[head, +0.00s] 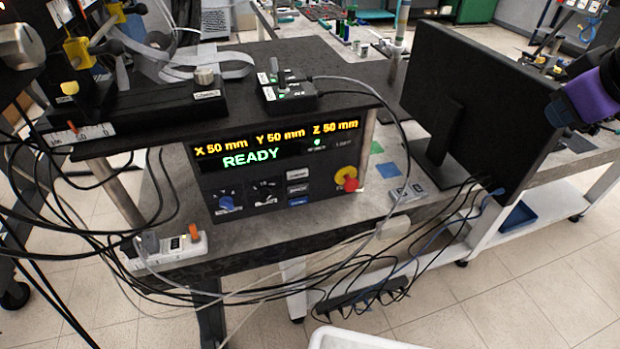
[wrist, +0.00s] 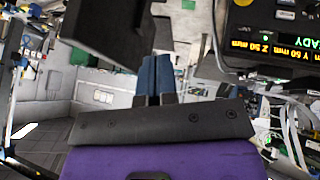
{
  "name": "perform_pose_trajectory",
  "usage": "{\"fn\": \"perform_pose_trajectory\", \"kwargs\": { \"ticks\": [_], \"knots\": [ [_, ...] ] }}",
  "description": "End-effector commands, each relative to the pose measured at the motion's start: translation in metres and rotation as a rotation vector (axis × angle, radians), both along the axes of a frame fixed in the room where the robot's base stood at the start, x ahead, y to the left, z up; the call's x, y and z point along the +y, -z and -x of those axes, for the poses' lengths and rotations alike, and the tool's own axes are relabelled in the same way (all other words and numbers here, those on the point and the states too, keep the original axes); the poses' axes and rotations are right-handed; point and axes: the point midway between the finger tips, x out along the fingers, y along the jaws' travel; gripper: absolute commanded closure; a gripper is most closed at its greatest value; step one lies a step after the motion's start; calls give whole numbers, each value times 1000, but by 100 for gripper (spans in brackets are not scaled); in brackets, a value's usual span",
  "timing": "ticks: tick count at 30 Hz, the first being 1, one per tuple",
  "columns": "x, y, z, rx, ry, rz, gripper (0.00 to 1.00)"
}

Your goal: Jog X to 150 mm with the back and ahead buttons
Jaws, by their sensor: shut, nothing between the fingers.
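The control panel (head: 278,165) under the black shelf has a lit display (head: 277,140) reading X 50 mm, Y 50 mm, Z 50 mm, with READY in green below. A column of three small buttons, pale (head: 298,175), dark (head: 298,188) and blue (head: 298,201), sits low on it; their labels are too small to read surely. Left of them are a blue knob (head: 227,203) and a dark knob (head: 266,191). My purple gripper (head: 556,110) is at the right edge, well away from the panel. Its blue fingers (wrist: 156,78) are shut and empty. The panel (wrist: 275,38) shows rotated in the wrist view.
A red emergency stop (head: 350,185) on yellow is at the panel's right. A large black monitor (head: 475,105) stands between my gripper and the panel. Loose cables (head: 400,235) hang in front of the table. A small black box (head: 288,92) sits on the shelf.

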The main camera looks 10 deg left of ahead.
Motion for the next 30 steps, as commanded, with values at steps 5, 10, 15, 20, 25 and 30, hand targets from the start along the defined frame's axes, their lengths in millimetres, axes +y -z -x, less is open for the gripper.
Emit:
{"fn": "perform_pose_trajectory", "kwargs": {
  "ticks": [5, 10, 15, 20, 25, 30],
  "knots": [
    [33, 24, -34, -55, -181, 67, 100],
    [68, 48, -60, -117, -352, 122, 100],
    [107, 75, -78, -184, -522, 167, 100],
    [145, 103, -88, -252, -682, 200, 100],
    [186, 135, -91, -328, -849, 225, 100],
    [226, 169, -86, -411, -1008, 238, 100]
  ]
}}
